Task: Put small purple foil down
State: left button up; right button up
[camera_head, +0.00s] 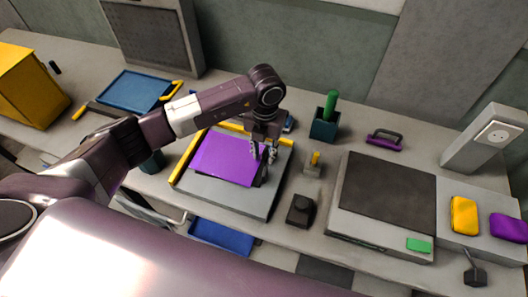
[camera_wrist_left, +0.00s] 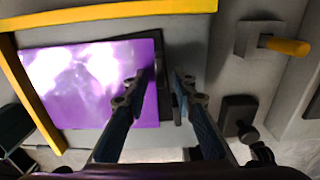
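The purple foil (camera_head: 224,158) is a flat, shiny sheet lying on a grey plate (camera_head: 232,196) with yellow bars along its far and left sides. In the left wrist view the foil (camera_wrist_left: 80,85) fills the left half, with bright reflections. My left gripper (camera_head: 263,154) is over the foil's right edge. Its fingers (camera_wrist_left: 161,90) are apart, one over the foil and the other just past its right edge. A dark strip shows between the fingers along that edge. I see no foil pinched between them. My right gripper is not in view.
Right of the plate stand a small black block (camera_head: 301,210), a yellow-handled tool (camera_head: 313,163) and a dark cup with a green handle (camera_head: 325,122). A dark-topped machine (camera_head: 385,200) stands farther right. A blue tray (camera_head: 134,90) lies at the back left.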

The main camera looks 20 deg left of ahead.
pick_arm(q)
notch_tip(320, 180, up, 12)
jog(key=b, duration=0.4)
jog(key=shift+d, duration=0.15)
